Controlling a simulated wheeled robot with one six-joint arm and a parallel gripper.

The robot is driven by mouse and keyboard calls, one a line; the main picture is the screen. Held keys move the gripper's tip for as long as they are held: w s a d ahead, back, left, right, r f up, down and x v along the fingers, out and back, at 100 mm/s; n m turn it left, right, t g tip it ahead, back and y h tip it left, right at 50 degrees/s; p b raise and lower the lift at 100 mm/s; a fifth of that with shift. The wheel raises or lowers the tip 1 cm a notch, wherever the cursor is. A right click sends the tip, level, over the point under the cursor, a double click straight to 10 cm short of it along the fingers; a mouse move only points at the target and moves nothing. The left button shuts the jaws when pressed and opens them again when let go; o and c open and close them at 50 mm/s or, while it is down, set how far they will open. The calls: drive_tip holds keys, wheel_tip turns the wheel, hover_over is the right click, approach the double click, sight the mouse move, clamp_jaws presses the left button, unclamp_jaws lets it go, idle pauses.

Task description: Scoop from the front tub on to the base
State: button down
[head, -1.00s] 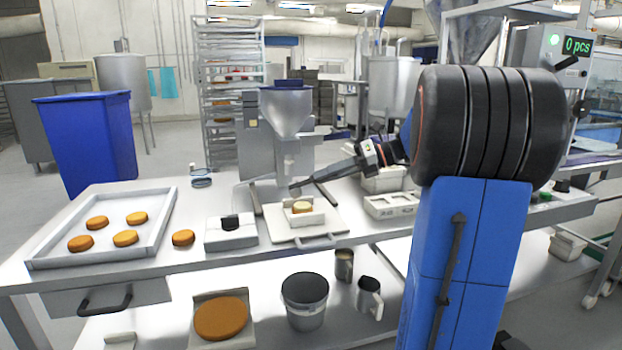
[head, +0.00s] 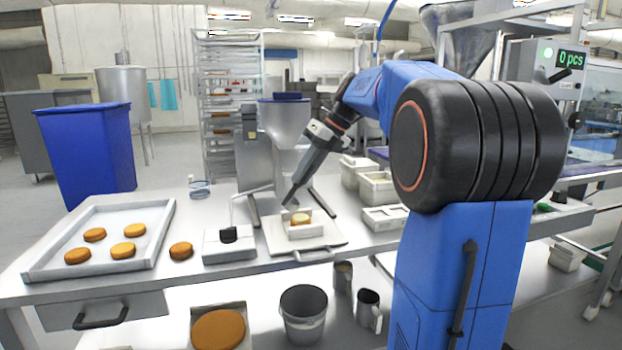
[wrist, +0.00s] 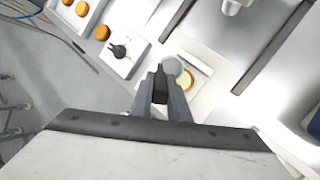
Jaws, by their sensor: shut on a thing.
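My gripper (wrist: 161,84) is shut on a scoop by its dark handle. The scoop's round grey bowl (wrist: 171,67) shows just past the fingertips in the wrist view. In the head view my gripper (head: 294,194) points down and left, above the base. The base (head: 301,219), a round golden cake with a paler top, sits in a white holder on a white board; the wrist view shows it (wrist: 184,78) partly covered by the scoop. Pale tubs (head: 372,182) stand right of the board; their contents are hidden, and I cannot tell which is the front tub.
A low divided tray (head: 385,218) lies right of the board. A scale-like box (head: 229,243) with a black knob stands left of it. A tray (head: 40,270) with several cakes is far left. A hopper machine (head: 286,125) stands behind.

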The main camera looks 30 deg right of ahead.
drive_tip(key=shift+w+a+r+g+h, duration=0.2)
drive_tip(key=shift+w+a+g+h, duration=0.15)
drive_tip(key=shift+a+h, duration=0.15)
drive_tip(key=shift+w+a+r+g+h, duration=0.2)
drive_tip(key=shift+w+a+g+h, duration=0.15)
drive_tip(key=shift+a+h, duration=0.15)
drive_tip(key=shift+w+a+r+g+h, duration=0.85)
drive_tip(key=shift+a+r+g+h, duration=0.2)
drive_tip(key=shift+h, duration=0.35)
drive_tip(key=shift+w+a+r, duration=0.1)
drive_tip(key=shift+a+r, duration=0.1)
